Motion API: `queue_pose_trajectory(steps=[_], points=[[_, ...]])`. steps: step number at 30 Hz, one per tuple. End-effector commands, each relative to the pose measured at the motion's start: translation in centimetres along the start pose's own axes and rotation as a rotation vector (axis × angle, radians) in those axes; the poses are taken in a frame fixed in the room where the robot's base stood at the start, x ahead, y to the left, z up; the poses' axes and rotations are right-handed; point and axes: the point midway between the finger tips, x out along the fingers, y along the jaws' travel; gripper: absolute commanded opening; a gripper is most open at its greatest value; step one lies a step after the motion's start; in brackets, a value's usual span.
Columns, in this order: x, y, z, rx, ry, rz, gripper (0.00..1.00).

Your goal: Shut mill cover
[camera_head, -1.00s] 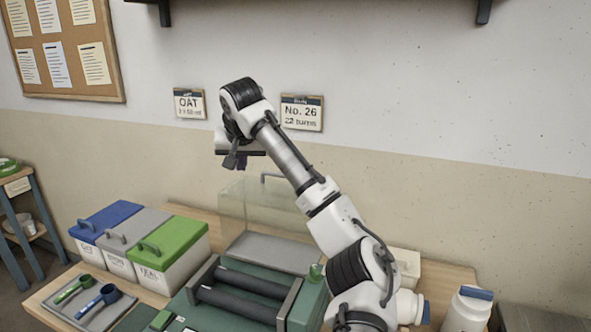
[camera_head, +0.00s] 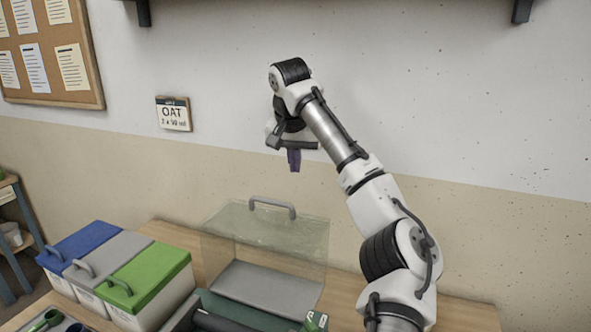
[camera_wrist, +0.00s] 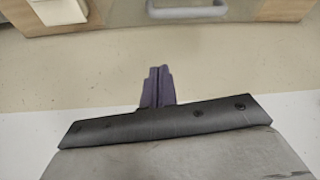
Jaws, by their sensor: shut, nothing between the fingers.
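The mill cover (camera_head: 230,243) is a clear box-like hood with a grey handle (camera_head: 272,207) on its top edge. It stands raised at the back of the green mill (camera_head: 228,306), with a grey panel (camera_head: 265,288) below it. The handle also shows at the top of the wrist view (camera_wrist: 187,11). My gripper (camera_head: 294,166) is shut and empty, in the air above the cover's handle and apart from it. Its dark purple fingers (camera_wrist: 158,88) are together in the wrist view. The mill's front is cut off by the picture's lower edge.
Bins with blue (camera_head: 82,245), grey (camera_head: 108,262) and green (camera_head: 150,272) lids stand left of the mill on the wooden table (camera_head: 180,236). A wall card reading OAT (camera_head: 174,113) hangs behind. The air around my gripper is clear.

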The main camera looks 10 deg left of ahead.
Motion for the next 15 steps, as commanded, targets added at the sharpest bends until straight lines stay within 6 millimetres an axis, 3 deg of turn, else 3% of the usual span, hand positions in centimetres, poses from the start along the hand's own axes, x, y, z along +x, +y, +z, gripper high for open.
queue_pose_trajectory(steps=[12,15], points=[[8.6,0.1,0.0,0.000,-0.003,0.001,0.00],[7.8,0.1,1.2,-0.003,0.002,0.000,0.00]])
